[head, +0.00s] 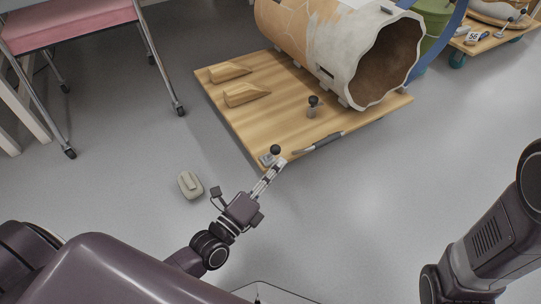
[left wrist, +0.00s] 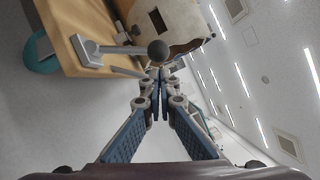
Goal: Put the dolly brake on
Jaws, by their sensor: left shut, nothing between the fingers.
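The wooden dolly (head: 290,120) stands on the grey floor with a large pale and tan jar (head: 375,60) lying on it. A brake lever with a black ball knob (head: 275,149) sits at the dolly's near corner on a metal plate (head: 266,159). In the left wrist view, the lever's knob (left wrist: 158,50) and plate (left wrist: 86,50) show at the dolly's edge, above a teal wheel (left wrist: 42,54). My left gripper (head: 281,163) is shut and empty, its fingertips close beside the knob. Whether they touch it I cannot tell. My right gripper is out of view.
A second black-knobbed post (head: 313,101) and two wooden wedges (head: 246,93) are on the dolly. A grey bar (head: 318,142) lies along its near edge. A beige block (head: 190,184) lies on the floor. A pink-seated stool (head: 70,28) stands at upper left.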

